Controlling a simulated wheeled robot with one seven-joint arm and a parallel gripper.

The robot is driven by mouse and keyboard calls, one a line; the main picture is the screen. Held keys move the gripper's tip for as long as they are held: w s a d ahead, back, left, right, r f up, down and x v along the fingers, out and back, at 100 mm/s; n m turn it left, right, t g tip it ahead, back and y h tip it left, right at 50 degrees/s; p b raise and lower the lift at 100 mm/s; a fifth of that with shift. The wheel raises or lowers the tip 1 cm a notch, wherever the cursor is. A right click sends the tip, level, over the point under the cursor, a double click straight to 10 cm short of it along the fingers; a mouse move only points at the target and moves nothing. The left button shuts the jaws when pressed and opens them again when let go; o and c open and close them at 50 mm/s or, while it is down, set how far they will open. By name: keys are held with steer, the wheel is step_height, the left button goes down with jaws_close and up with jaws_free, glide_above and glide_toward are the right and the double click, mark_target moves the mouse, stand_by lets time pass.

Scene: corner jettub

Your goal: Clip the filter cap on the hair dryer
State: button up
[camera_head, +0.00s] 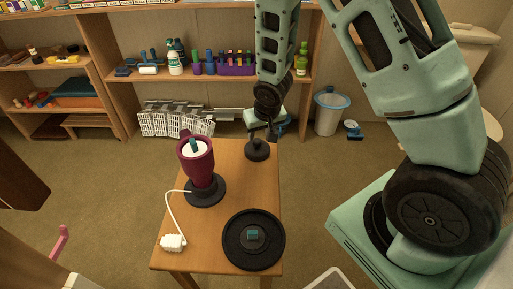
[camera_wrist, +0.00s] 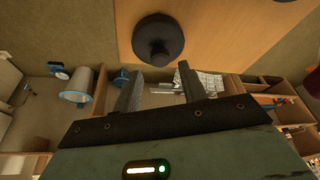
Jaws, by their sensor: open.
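The maroon hair dryer (camera_head: 201,168) stands upright in a dark round stand on the wooden table, with a white top and a small teal piece in it. A small black round piece with a raised knob, probably the filter cap (camera_head: 258,151), sits near the table's far edge. It also shows in the wrist view (camera_wrist: 158,40), just beyond my fingertips. My gripper (camera_wrist: 160,72) is open and empty, with the black piece roughly in line with the gap. In the head view my gripper (camera_head: 261,131) is small and partly hidden by its own wrist.
A black round dish (camera_head: 233,258) with a small teal block (camera_head: 253,235) lies at the table's front right. A white plug (camera_head: 173,243) on a cord lies front left. Shelves (camera_head: 200,82) and a bin (camera_head: 328,112) stand behind. The table's middle is clear.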

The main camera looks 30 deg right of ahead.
mark_target(258, 141)
steer(key=shift+b+x, duration=1)
steer(key=shift+x, duration=1.3)
jaws_close()
step_height(258, 141, up, 8)
steer(key=p, duration=0.7)
steer(key=shift+r, duration=0.2)
steer(key=shift+f, duration=0.2)
